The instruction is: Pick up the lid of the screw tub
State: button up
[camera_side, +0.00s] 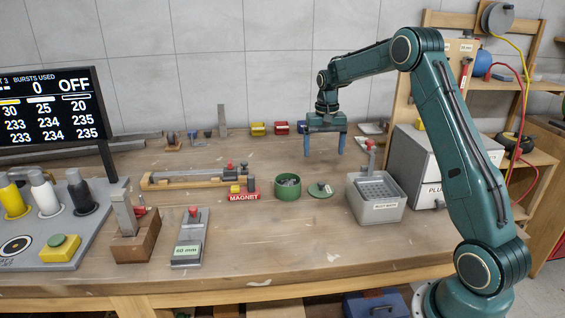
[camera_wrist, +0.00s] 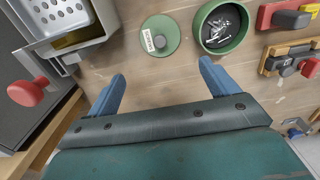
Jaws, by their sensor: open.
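The lid (camera_side: 320,190) is a flat green disc with a dark knob, lying on the bench just right of the tub. It also shows in the wrist view (camera_wrist: 171,30), with a small white label. The green screw tub (camera_side: 288,188) stands open with grey screws inside, and it shows in the wrist view (camera_wrist: 243,33). My gripper (camera_side: 324,154) points down, with its blue fingers apart and empty, above the bench near the lid. In the wrist view my gripper (camera_wrist: 162,78) has the lid ahead of its fingers, not between them.
A grey bath (camera_side: 375,209) with a perforated basket stands right of the lid. A red magnet block (camera_side: 243,194) is left of the tub. A long wooden-based fixture (camera_side: 195,176) lies further left. Bare bench lies in front of the tub and lid.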

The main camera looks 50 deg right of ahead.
send_over(321, 182)
jog(key=f, duration=0.7)
jog(key=shift+d+f, duration=0.15)
jog(key=shift+d, duration=0.1)
jog(key=shift+s+a+f, duration=0.1)
jog(key=shift+a+f, duration=0.05)
jog(key=shift+f, duration=1.15)
jog(key=shift+a+f, duration=0.15)
jog(key=shift+f, duration=1.15)
jog(key=c, duration=0.7)
jog(key=shift+c, duration=0.2)
jog(key=shift+r, duration=0.15)
notch_tip(321, 182, up, 20)
